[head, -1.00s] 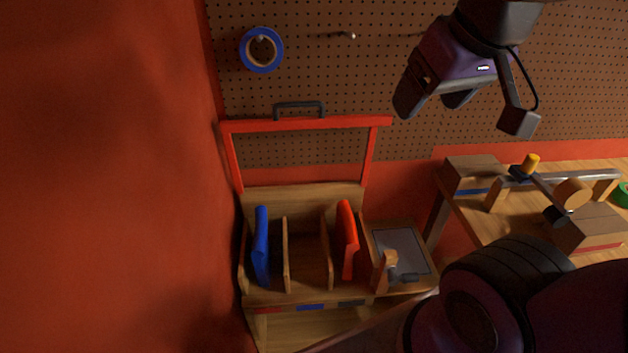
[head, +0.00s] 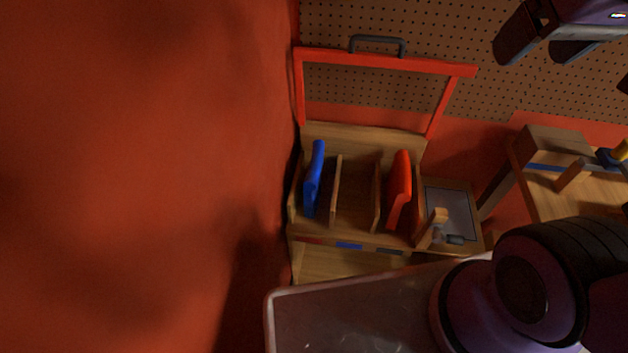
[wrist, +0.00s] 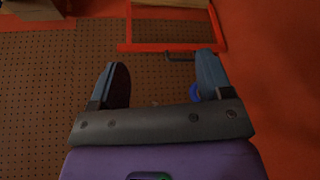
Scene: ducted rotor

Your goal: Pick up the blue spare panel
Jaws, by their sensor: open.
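The blue spare panel (head: 314,180) stands upright, leaning slightly, in the leftmost slot of a wooden rack (head: 357,206) in the head view. A red panel (head: 399,190) stands in a slot at the right of the same rack. My gripper (head: 541,55) is at the top right of the head view, high above and well to the right of the blue panel. In the wrist view my gripper (wrist: 161,82) is open, with nothing between its two fingers. The blue panel is not visible in the wrist view.
A red frame with a dark handle (head: 376,45) rises behind the rack. A red wall (head: 150,170) stands close at the left. A wooden side tray (head: 450,205) and a workbench (head: 570,200) lie to the right. A grey bin-like rim (head: 340,287) is in front.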

